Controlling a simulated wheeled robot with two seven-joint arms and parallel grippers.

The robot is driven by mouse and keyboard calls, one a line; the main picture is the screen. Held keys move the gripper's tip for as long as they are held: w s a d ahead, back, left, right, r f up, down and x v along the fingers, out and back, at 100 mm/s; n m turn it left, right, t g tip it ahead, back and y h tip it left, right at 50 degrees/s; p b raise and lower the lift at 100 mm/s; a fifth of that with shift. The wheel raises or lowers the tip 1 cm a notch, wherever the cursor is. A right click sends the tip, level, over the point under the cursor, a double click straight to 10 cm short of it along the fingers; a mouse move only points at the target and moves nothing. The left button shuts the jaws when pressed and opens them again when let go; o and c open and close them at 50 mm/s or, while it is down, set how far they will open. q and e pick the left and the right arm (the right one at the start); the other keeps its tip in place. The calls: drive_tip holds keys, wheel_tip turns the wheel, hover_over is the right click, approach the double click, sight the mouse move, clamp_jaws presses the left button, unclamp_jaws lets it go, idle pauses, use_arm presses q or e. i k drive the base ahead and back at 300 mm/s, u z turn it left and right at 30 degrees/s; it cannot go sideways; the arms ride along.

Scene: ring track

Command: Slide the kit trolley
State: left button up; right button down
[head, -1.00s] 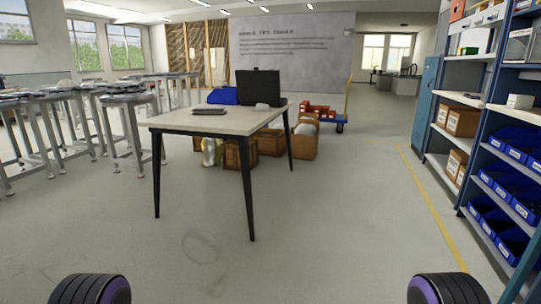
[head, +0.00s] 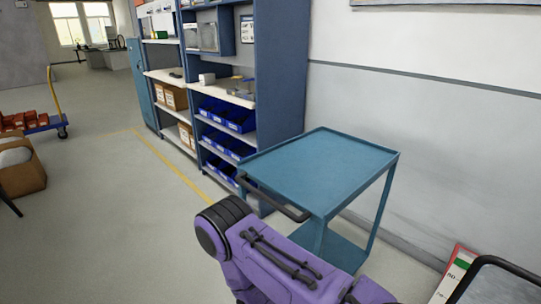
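A blue-green two-shelf trolley (head: 325,168) stands at centre right in the head view, beside the shelving and near the wall. Its top tray is empty. A dark bar handle (head: 274,200) runs along its near left side. My purple right arm reaches in from the bottom, and a rounded dark joint of it lies just left of and below the handle. The arm hides part of the trolley's lower left. Neither gripper shows, so I cannot see whether anything touches the handle.
Blue shelving (head: 274,80) with bins and boxes stands behind the trolley. A yellow floor line (head: 180,174) runs in front of it. A flatbed cart (head: 50,123) and cardboard box (head: 24,176) are at left. A sign (head: 456,275) and a dark frame (head: 497,264) are at lower right.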

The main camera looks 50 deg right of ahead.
sight(319, 171)
drive_tip(key=z, duration=1.65)
